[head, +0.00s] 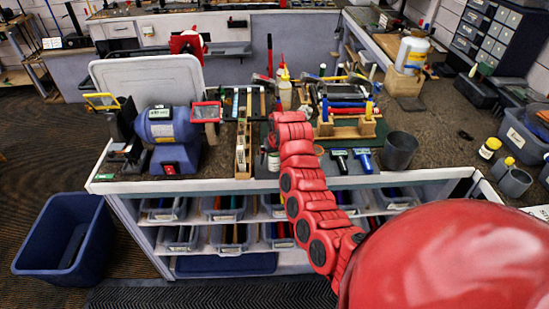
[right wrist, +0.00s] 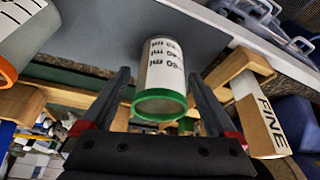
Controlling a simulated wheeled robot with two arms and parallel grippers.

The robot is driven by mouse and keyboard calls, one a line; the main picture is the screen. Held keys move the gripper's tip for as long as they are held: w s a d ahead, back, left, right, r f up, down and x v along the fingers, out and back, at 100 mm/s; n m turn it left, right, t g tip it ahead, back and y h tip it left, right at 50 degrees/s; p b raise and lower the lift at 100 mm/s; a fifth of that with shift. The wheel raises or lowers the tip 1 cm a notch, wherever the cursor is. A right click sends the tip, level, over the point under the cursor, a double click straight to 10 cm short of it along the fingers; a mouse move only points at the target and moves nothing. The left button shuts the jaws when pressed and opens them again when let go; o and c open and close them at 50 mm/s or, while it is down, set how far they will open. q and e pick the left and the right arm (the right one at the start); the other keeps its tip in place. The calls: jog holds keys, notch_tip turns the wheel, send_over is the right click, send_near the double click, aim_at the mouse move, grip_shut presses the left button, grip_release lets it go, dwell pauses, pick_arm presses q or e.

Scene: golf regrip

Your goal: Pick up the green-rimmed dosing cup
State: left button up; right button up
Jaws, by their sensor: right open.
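The green-rimmed dosing cup (right wrist: 163,68) is pale with dark printed markings and a green rim. In the right wrist view it stands between the two fingers of my right gripper (right wrist: 159,75), which is open. A finger lies on each side of the cup, and I see gaps between them and its wall. In the head view my red right arm reaches over the bench and largely hides its gripper and the cup. My left gripper is not in view.
An orange-rimmed cup (right wrist: 22,45) is at the left of the right wrist view. A wooden block marked FINE (right wrist: 262,120) is at the right. In the head view, a wooden tool rack (head: 347,131), a dark grey cup (head: 399,150) and a blue grinder (head: 170,135) stand on the bench.

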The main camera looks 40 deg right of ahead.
jog(key=shift+f, duration=0.2)
jog(key=c, duration=1.5)
jog(key=shift+o, duration=0.2)
